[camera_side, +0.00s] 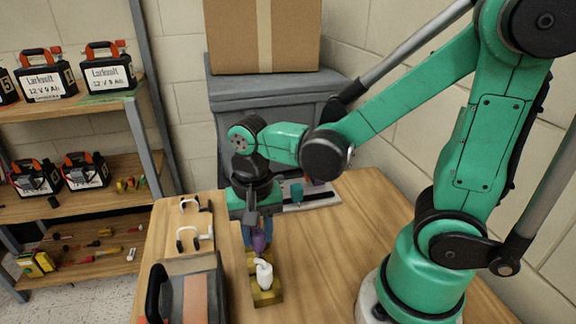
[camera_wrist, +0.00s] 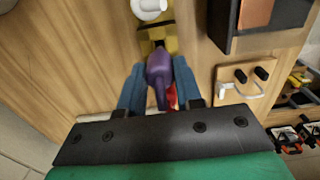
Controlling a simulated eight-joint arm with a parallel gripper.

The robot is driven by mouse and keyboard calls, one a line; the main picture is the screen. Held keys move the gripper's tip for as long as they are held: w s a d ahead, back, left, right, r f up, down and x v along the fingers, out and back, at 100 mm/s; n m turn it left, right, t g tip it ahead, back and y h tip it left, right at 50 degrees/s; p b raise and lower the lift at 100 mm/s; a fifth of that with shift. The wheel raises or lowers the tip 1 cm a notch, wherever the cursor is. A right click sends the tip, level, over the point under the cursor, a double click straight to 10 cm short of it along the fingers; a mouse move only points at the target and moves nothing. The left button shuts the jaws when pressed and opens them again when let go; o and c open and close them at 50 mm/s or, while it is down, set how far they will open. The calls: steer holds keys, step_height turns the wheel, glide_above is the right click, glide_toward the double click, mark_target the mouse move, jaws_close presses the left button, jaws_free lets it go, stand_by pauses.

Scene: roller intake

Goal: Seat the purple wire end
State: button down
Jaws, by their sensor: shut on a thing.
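The purple wire end (camera_side: 258,243) is held between the blue fingers of my gripper (camera_side: 258,236), which is shut on it. In the wrist view the purple piece (camera_wrist: 160,72) sits between the two blue fingertips (camera_wrist: 159,66), its tip toward a yellow block. A red bit shows beside it, low between the fingers. The yellow block (camera_side: 266,297) lies on the table just in front of the gripper, with a white rounded piece (camera_side: 264,274) on it. The block (camera_wrist: 171,40) and white piece (camera_wrist: 149,8) also show at the top of the wrist view. Whether purple tip and block touch is unclear.
A dark case with an orange-brown panel (camera_side: 195,298) stands left of the block. A wooden board with white hooks (camera_side: 196,237) lies behind it. A grey tray (camera_side: 318,199) is at the table's back. Battery shelves (camera_side: 90,205) stand at left. The table right of the block is clear.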

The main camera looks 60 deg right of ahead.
steer(key=shift+r, duration=1.85)
steer(key=shift+r, duration=0.2)
step_height(320, 180, up, 9)
steer(key=w+d+m, duration=0.2)
steer(key=d+m, duration=0.2)
steer(key=d, duration=0.5)
steer(key=w+d+m, duration=0.2)
steer(key=d+m, duration=0.2)
steer(key=d, duration=0.5)
steer(key=s+d+m, duration=0.2)
steer(key=d+m, duration=0.2)
steer(key=d, duration=0.5)
steer(key=shift+s+f, duration=0.1)
steer(key=shift+f, duration=5.65)
